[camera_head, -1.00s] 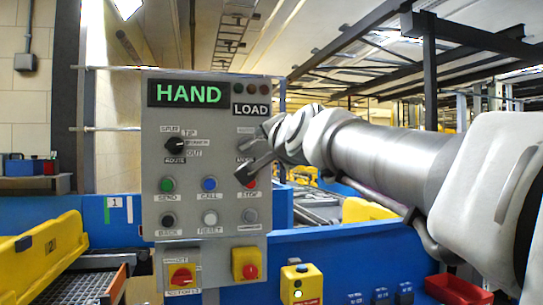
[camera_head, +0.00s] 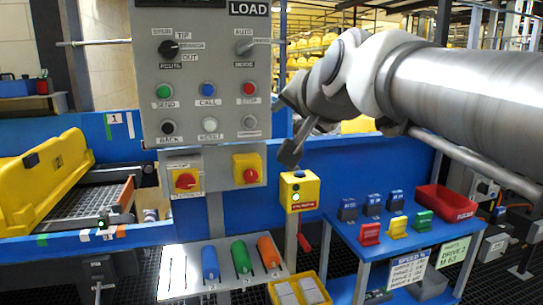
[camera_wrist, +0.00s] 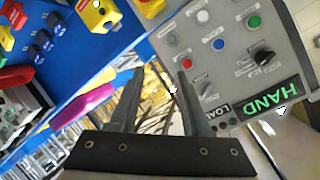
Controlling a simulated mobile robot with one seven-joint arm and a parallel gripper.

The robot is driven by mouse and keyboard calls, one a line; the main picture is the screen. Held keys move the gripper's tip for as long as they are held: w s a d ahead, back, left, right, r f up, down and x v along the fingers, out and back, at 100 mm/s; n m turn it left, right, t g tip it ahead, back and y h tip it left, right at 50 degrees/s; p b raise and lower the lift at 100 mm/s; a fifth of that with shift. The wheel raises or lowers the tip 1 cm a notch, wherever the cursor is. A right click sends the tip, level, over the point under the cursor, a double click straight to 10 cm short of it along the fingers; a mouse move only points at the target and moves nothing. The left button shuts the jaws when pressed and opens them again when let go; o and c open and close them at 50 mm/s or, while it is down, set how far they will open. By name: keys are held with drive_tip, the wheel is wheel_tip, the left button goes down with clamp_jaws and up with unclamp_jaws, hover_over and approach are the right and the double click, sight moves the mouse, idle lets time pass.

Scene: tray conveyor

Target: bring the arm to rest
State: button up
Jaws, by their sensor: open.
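My gripper (camera_head: 297,140) is in front of the blue conveyor side, just right of the grey control panel (camera_head: 187,100). In the wrist view my gripper (camera_wrist: 158,85) shows two dark fingers, spread apart with nothing between them. The panel, also in the wrist view (camera_wrist: 222,75), stands to the right of the fingers, with its green HAND sign and buttons. I cannot tell from the pictures how far the fingertips are from the panel. My arm reaches in from the right in the head view.
A yellow button box (camera_head: 299,192) stands below my gripper. A blue table (camera_head: 395,245) at the right holds coloured blocks and a red bin (camera_head: 446,203). A yellow tray (camera_head: 45,185) is at the left. A stand (camera_head: 222,268) with coloured cylinders is below the panel.

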drive_tip(key=s+d+f+n+g+h, duration=0.25)
drive_tip(key=s+d+f+g, duration=0.2)
drive_tip(key=s+f, duration=0.75)
drive_tip(key=s+d+f+n+g+h, duration=0.1)
drive_tip(key=s+d+f+n+g, duration=0.25)
drive_tip(key=s+d+f, duration=0.8)
drive_tip(key=w+a+r+p, duration=0.1)
drive_tip(key=a+r+p, duration=0.1)
drive_tip(key=r+p, duration=0.7)
drive_tip(key=w+a+r+p, duration=0.1)
drive_tip(key=a+r+p, duration=0.2)
drive_tip(key=r+p, duration=0.5)
drive_tip(key=p, duration=0.3)
drive_tip(key=shift+w+r+p, duration=0.25)
drive_tip(key=shift+r+p, duration=0.1)
drive_tip(key=shift+a, duration=0.1)
